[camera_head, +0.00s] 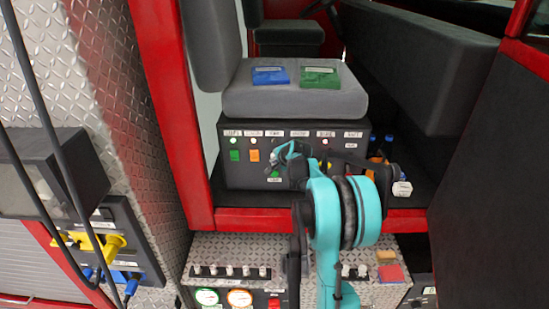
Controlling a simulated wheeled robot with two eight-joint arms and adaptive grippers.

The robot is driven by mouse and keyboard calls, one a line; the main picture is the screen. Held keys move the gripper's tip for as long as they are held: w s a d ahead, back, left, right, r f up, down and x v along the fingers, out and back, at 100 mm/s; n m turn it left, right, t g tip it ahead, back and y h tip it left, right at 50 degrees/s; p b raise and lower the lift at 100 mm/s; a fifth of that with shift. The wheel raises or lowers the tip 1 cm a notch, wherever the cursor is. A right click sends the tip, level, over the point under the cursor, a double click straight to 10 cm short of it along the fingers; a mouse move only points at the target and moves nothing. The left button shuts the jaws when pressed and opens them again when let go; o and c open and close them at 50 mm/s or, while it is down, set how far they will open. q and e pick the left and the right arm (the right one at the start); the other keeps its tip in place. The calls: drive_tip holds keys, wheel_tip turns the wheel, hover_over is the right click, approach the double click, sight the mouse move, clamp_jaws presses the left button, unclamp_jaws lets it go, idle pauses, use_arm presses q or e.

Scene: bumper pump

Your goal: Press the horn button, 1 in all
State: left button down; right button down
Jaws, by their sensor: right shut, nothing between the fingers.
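A black control box (222,172) stands under the grey seat, with small white labels along its top edge. It bears a green button (235,155) and an orange button (254,155). The labels are too small to read, so I cannot tell which button is the horn. My right gripper (279,160) is shut and empty, in front of the middle of the box. Whether it touches the box cannot be told. My gripper and teal arm hide much of the box's middle and right. My left gripper is not in view.
A blue box (270,75) and a green box (319,76) lie on the grey seat (240,103). A red sill (240,221) runs below the control box. Gauges (239,297) and switches sit on the metal panel (210,253) underneath. Dark cables (40,165) hang at left.

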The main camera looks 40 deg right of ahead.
drive_tip(key=shift+w+d, duration=0.1)
drive_tip(key=shift+w, duration=0.05)
drive_tip(key=shift+w+d, duration=0.2)
idle(0.3)
drive_tip(key=shift+w+d, duration=0.25)
drive_tip(key=shift+w, duration=0.1)
idle(0.8)
drive_tip(key=shift+s+a+b, duration=0.1)
drive_tip(key=shift+s+b, duration=0.05)
drive_tip(key=shift+b, duration=0.15)
drive_tip(key=shift+s+a, duration=0.45)
drive_tip(key=shift+s, duration=0.1)
drive_tip(key=shift+s+a+b, duration=0.45)
drive_tip(key=shift+s+a, duration=1.15)
drive_tip(key=shift+s, duration=0.3)
